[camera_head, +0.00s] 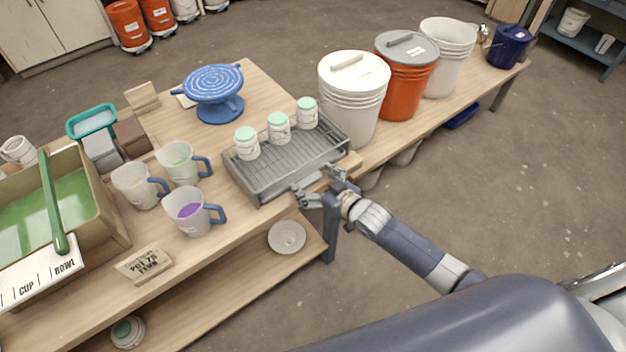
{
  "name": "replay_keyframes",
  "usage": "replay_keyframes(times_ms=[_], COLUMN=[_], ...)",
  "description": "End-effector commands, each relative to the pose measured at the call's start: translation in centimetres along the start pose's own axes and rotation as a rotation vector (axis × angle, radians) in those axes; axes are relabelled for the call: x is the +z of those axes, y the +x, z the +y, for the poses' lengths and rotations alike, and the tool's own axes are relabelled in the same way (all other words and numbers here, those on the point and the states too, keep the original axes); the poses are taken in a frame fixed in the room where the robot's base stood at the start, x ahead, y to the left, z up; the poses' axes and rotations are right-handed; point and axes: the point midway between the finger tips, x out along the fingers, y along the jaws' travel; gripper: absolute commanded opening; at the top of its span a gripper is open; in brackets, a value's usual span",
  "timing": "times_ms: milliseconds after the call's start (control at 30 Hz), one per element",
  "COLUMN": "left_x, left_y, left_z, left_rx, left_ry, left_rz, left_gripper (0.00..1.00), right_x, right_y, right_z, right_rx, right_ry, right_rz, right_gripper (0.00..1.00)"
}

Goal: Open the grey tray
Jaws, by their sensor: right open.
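The grey tray (262,183) is a ribbed, shallow tray on the wooden bench, near its front edge. Three small white jars with pale green lids (279,128) stand along its back side. A handle (309,183) shows at its front. My right gripper (317,188) is open at the tray's front, with its fingers close around or beside the handle; I cannot tell whether they touch it. My left gripper is not in view.
A white bucket (352,100) stands right of the tray, with a red bucket (407,85) behind it. Measuring jugs (192,211) stand to the left. A blue turntable (214,92) is behind. A bowl (286,237) sits on the lower shelf.

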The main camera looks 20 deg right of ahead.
Motion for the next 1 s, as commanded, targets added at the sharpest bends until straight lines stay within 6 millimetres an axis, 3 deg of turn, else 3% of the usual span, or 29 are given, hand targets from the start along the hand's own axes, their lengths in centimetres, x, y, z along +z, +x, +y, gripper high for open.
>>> replay_keyframes(times_ms=[433,733,1000], left_x=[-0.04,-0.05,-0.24], left_y=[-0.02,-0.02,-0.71], left_z=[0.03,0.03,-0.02], left_rx=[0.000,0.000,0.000], left_ry=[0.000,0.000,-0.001], left_rz=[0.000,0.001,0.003], left_gripper=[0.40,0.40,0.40], right_x=[0.02,0.01,0.31], right_y=[0.81,0.79,-0.13], right_z=[-0.02,-0.02,-0.06], right_rx=[0.000,0.000,-0.001], right_ry=[0.000,0.000,0.001], right_rz=[-0.001,-0.001,-0.003], right_gripper=[0.87,0.23,0.23])
